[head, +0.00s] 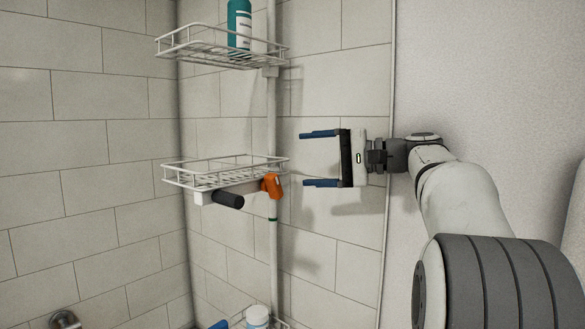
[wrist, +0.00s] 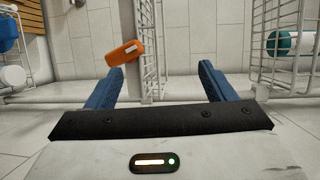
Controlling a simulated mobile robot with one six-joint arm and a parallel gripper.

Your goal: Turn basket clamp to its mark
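The orange basket clamp (head: 271,186) sits on the white upright pole (head: 272,130), at the right corner of the middle wire basket (head: 205,174). A dark green band (head: 273,219) rings the pole below the clamp; I cannot tell whether it is the mark. My gripper (head: 302,159) is open and empty, to the right of the clamp and a little higher, with its blue fingers pointing left. In the wrist view, the clamp (wrist: 125,54) shows beyond the left fingertip, apart from both fingers of my gripper (wrist: 160,74). The basket (wrist: 149,45) shows edge-on between them.
A black handle (head: 229,201) juts out under the middle basket. An upper basket (head: 200,52) holds a teal bottle (head: 239,25). A lower basket holds a white jar (head: 257,316) and something blue (head: 219,325). Tiled walls stand behind; open space lies left of the baskets.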

